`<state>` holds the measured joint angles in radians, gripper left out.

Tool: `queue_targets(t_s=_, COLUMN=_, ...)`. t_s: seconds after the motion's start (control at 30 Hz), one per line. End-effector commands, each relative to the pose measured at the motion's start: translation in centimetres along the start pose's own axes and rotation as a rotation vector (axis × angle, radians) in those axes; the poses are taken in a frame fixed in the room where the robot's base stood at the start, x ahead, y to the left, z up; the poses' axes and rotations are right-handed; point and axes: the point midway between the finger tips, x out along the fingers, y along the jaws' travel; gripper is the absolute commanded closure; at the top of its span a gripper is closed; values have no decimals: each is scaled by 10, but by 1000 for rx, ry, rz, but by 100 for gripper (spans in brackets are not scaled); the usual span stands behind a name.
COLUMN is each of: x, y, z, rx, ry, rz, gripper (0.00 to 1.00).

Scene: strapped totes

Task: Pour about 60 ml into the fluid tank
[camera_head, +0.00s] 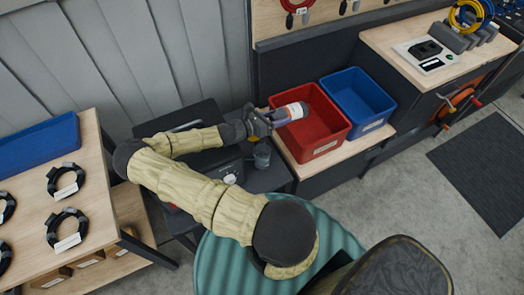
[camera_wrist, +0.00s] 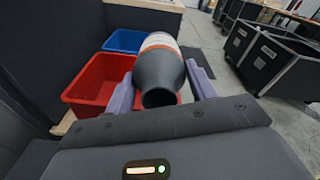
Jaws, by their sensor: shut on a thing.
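My gripper (camera_head: 262,121) is shut on a bottle (camera_head: 291,113) with a dark body and a white and orange label. The bottle lies tilted close to horizontal, over the left edge of the red tote. In the wrist view the bottle (camera_wrist: 160,65) sits between both fingers of my gripper (camera_wrist: 160,92), its dark rounded end towards me. A small grey, partly see-through vessel (camera_head: 262,155) stands below my gripper on the dark bench; I cannot tell whether it is the fluid tank. A white round cap (camera_head: 229,179) shows on the dark unit (camera_head: 200,163) beside it. No liquid stream shows.
A red tote (camera_head: 320,140) and a blue tote (camera_head: 375,115) stand on a wooden-topped bench right of my gripper. A table (camera_head: 95,150) with coiled black cables and a blue tray (camera_head: 40,147) is at left. Floor at right is open around a dark mat (camera_head: 490,170).

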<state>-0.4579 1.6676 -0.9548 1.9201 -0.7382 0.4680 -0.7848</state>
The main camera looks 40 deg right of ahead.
Motion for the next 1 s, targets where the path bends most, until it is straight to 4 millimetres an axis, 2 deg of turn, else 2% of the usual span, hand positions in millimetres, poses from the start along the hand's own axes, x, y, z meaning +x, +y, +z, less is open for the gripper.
queue_targets(t_s=0.6, x=2, y=-2, z=5, rx=0, ry=-20, rz=-9, gripper=89)
queue_targets(t_s=0.7, x=6, y=3, z=-12, rx=2, ry=49, rz=15, gripper=89)
queue_targets(t_s=0.87, x=19, y=6, z=-28, rx=5, ry=195, rz=66, gripper=89)
queue_targets(t_s=1.0, x=23, y=11, z=-44, rx=6, ry=341, rz=118, gripper=89)
